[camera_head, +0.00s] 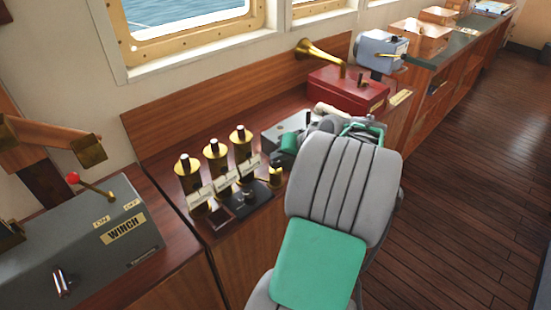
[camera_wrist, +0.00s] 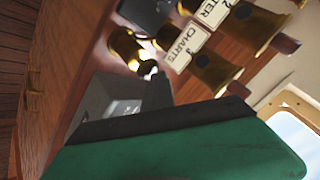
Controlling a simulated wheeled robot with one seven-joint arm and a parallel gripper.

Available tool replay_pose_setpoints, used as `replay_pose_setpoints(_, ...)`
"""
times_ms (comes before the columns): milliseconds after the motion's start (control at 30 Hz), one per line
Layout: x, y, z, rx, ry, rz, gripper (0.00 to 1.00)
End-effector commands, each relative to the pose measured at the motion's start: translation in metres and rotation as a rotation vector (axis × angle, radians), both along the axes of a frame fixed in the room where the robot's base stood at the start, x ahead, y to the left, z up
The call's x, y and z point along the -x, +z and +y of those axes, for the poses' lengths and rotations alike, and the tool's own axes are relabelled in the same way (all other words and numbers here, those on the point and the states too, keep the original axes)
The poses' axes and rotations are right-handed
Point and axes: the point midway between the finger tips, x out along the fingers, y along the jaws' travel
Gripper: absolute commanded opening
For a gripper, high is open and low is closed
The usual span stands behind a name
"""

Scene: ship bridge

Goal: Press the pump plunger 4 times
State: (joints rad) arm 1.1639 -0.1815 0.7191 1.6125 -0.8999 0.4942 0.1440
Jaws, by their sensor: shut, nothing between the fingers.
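My gripper (camera_wrist: 155,85) is shut and empty in the wrist view, its dark fingers pointing at a small brass fitting (camera_wrist: 127,47). The fingertips look close to the fitting; I cannot tell whether they touch. In the head view the small brass fitting (camera_head: 276,177) stands on the console at the right end of a black base (camera_head: 262,193). My green hand (camera_head: 290,143) shows just above it, partly hidden by my arm. I cannot make out for certain which part is the pump plunger, or whether it is pressed down.
Several brass cylinders (camera_head: 215,155) with white labels stand left of the fitting. A grey box (camera_head: 272,137) lies close behind it. A red box (camera_head: 345,90) with a brass horn (camera_head: 318,52) stands further back. The winch box (camera_head: 90,245) is at left. Open wooden floor (camera_head: 460,210) lies right.

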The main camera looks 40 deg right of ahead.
Motion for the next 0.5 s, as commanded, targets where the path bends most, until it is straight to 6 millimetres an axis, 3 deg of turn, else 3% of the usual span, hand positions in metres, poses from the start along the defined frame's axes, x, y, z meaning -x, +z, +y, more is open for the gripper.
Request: replay_pose_setpoints(500,0.0005,-0.0086,0.0008,-0.004,0.000,0.003,0.00)
